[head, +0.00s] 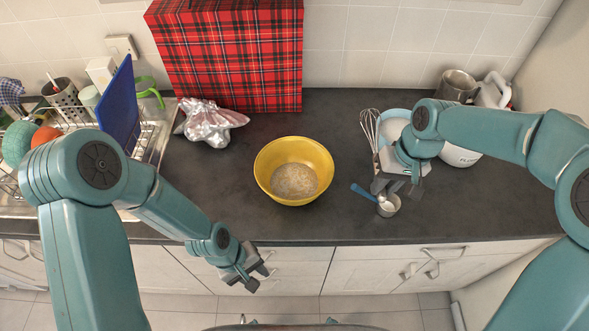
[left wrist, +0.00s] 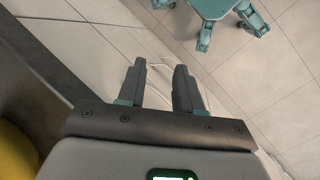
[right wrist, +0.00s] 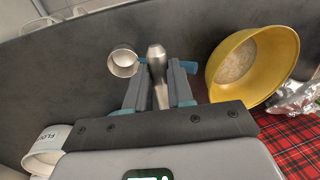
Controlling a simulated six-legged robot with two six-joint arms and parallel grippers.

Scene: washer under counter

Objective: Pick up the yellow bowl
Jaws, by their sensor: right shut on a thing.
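The yellow bowl (head: 264,177) stands upright on the dark counter near the middle, with pale, grainy contents. The right wrist view shows the yellow bowl (right wrist: 226,58) to the right of my fingers, apart from them. My right gripper (head: 397,187) is low over the counter, right of the bowl. Its fingers (right wrist: 158,75) are shut on the metal handle (right wrist: 156,58) of the whisk (head: 370,128). My left gripper (head: 262,273) is open and empty in front of the counter's edge, below the bowl in the head view. In the left wrist view its fingers (left wrist: 160,78) are apart over the floor.
A measuring cup with a blue handle (head: 388,206) lies by my right gripper. A white canister (head: 460,156) and a metal jug (head: 457,86) stand at right. Crumpled foil (head: 210,122), a plaid box (head: 230,55) and a dish rack (head: 150,150) are behind and left.

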